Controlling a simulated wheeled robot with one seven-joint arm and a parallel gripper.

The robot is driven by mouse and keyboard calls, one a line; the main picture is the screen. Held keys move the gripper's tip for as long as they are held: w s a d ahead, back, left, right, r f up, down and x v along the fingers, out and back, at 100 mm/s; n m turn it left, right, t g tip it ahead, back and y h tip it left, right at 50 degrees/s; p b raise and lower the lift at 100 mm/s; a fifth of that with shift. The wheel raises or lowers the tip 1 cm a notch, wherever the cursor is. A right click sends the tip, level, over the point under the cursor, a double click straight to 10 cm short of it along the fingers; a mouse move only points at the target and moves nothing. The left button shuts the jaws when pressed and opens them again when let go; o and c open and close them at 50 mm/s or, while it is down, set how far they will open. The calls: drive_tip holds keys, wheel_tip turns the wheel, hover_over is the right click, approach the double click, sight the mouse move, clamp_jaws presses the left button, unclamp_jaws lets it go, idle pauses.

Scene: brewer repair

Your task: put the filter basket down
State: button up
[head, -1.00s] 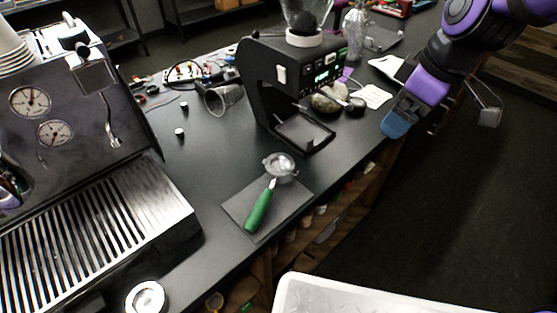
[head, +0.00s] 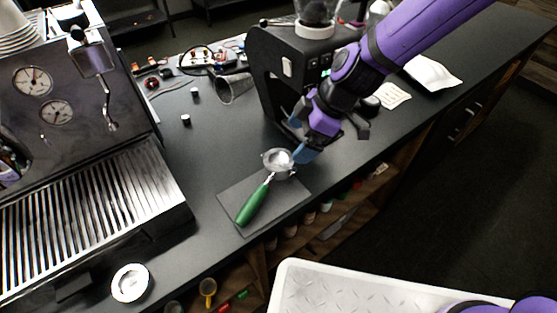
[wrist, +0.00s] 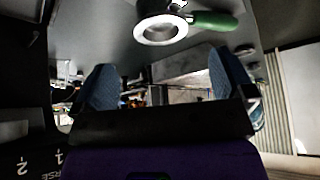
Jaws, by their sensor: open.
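My gripper (head: 301,132) is open, just right of and above the portafilter's round metal head. In the wrist view its two blue fingers (wrist: 165,82) stand wide apart with nothing held between them. The portafilter, with a green handle (head: 252,205), lies on a dark mat (head: 286,200) near the counter's front edge. Its metal head (head: 277,160) looks pale inside; I cannot tell whether the filter basket is seated in it. In the wrist view the head (wrist: 161,29) shows as a bright ring beyond the fingers. No separate filter basket is clearly visible.
The black grinder (head: 283,75) stands right behind my gripper. The espresso machine (head: 75,120) is on the left. A round silver-white piece (head: 131,283) lies at the counter's front left. Counter left of the mat is free.

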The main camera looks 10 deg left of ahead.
sight(277, 164)
drive_tip(key=shift+x, duration=3.85)
drive_tip(key=shift+d, duration=0.1)
drive_tip(key=shift+s, duration=0.1)
drive_tip(key=c, duration=1)
